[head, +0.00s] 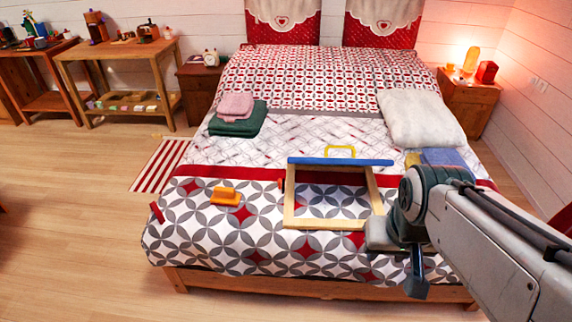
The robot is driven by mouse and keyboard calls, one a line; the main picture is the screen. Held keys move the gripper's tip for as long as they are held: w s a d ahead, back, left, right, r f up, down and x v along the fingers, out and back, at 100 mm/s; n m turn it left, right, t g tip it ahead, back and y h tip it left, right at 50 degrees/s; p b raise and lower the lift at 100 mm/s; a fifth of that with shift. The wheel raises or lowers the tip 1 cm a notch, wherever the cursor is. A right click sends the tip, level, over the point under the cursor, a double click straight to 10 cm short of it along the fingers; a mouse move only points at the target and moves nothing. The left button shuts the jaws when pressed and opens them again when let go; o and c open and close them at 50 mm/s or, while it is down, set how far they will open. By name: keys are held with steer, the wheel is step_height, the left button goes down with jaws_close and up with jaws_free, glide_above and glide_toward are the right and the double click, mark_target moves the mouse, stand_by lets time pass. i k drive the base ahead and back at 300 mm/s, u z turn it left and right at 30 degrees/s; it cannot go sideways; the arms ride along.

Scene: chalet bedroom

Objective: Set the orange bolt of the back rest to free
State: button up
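The back rest appears to be the wooden frame (289,209) on the bed's foot half, with a blue bar (340,162) along its far edge and a yellow handle (340,149) behind. My gripper (417,284) points down just right of the frame's near right corner, apart from the small orange piece. Its fingers overlap in this view, so its opening is unclear. My arm hides part of the bed to the right.
An orange block (225,196) and a small red piece (157,212) lie on the bed left of the frame. Folded pink (236,105) and green (238,120) cloths and a white pillow (421,117) lie farther back.

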mark_target(280, 186)
steer(key=u, duration=0.45)
steer(key=i, duration=0.85)
steer(key=u, duration=0.7)
